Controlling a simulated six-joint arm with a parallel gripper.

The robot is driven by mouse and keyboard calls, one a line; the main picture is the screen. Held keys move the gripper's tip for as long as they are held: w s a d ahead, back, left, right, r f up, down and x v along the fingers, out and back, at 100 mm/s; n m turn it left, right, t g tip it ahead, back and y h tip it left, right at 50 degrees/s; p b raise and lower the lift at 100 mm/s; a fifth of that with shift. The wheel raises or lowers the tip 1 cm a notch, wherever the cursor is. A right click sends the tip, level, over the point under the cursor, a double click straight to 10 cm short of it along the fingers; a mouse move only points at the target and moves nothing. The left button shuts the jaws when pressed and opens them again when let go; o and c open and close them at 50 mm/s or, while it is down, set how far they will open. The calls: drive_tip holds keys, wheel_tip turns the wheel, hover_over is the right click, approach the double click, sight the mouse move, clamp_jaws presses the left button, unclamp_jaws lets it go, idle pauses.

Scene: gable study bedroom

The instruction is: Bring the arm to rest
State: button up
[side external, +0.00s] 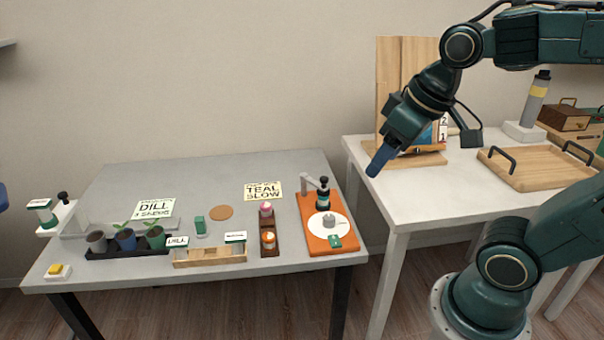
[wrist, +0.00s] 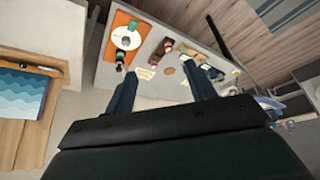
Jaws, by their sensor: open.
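My gripper (side external: 377,160) is raised in the air near the left edge of the white table, by the gap between the two tables. Its blue fingers point down and to the left. In the wrist view the two fingers of my gripper (wrist: 158,85) stand wide apart with nothing between them. It is open, empty and touches nothing that I can see. My arm reaches in from the right, well above the tabletops.
The grey table (side external: 180,183) holds an orange board (side external: 316,244), a wooden rack (side external: 210,258), several small pots and cards. On the white table (side external: 420,203) stand a wooden tray (side external: 535,170), a wooden stand (side external: 390,75) behind my gripper, and a grey cylinder (side external: 537,100).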

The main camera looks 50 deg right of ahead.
drive_tip(key=shift+t, duration=0.4)
drive_tip(key=s, duration=0.2)
drive_tip(key=s+a, duration=0.1)
drive_tip(key=s, duration=0.1)
drive_tip(key=shift+s+a+f, duration=0.15)
drive_tip(key=shift+s+f, duration=0.05)
